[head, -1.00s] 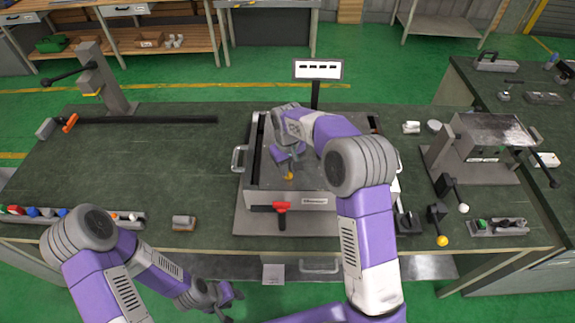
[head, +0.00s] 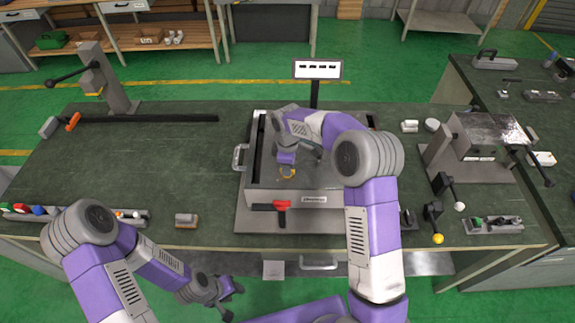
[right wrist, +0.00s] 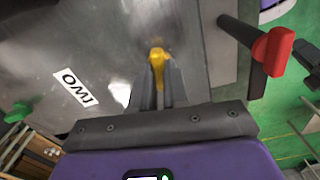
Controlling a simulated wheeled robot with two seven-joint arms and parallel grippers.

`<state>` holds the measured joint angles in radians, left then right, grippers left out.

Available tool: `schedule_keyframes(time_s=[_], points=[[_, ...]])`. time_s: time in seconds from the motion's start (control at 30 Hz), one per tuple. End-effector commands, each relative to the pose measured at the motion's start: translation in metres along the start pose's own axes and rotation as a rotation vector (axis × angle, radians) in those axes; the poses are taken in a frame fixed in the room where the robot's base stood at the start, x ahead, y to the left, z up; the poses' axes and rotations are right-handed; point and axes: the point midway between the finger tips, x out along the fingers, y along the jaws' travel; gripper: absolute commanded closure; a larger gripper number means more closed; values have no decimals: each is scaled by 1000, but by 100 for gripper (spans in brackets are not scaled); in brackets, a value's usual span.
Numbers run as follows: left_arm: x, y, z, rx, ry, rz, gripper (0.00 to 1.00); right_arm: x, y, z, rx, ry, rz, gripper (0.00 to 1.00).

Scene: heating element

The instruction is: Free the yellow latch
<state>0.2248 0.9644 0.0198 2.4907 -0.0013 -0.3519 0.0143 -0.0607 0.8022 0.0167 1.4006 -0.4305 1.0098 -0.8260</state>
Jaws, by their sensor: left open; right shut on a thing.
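The yellow latch (head: 287,173) sits on the metal box (head: 322,176) in the middle of the bench, near its front wall. In the right wrist view the yellow latch (right wrist: 157,57) shows between the tips of my right gripper (right wrist: 160,85), which is shut on it. In the head view my right gripper (head: 286,168) reaches down into the box from above, and its fingers partly hide the latch. My left gripper (head: 226,292) is open and empty in front of the bench's front edge, low and away from the box.
A red-handled lever (head: 282,206) stands at the box's front; it also shows in the right wrist view (right wrist: 275,50). Levers with white and yellow knobs (head: 438,238) stand to the right. A small block (head: 186,220) lies left of the box. The bench's left middle is clear.

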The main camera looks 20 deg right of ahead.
Motion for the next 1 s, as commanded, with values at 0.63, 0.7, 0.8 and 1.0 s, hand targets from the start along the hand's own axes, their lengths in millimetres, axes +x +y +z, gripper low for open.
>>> schedule_keyframes(time_s=[0.63, 0.7, 0.8, 1.0], points=[[-4, 2, 0, 0, 0, 0, 57, 0, 0, -1, -166, 2, 2, 100], [-4, 2, 0, 0, 0, 0, 57, 0, 0, -1, -166, 2, 2, 100], [-4, 2, 0, 0, 0, 0, 57, 0, 0, -1, -166, 2, 2, 100], [-4, 2, 0, 0, 0, 0, 57, 0, 0, -1, -165, 2, 2, 68]])
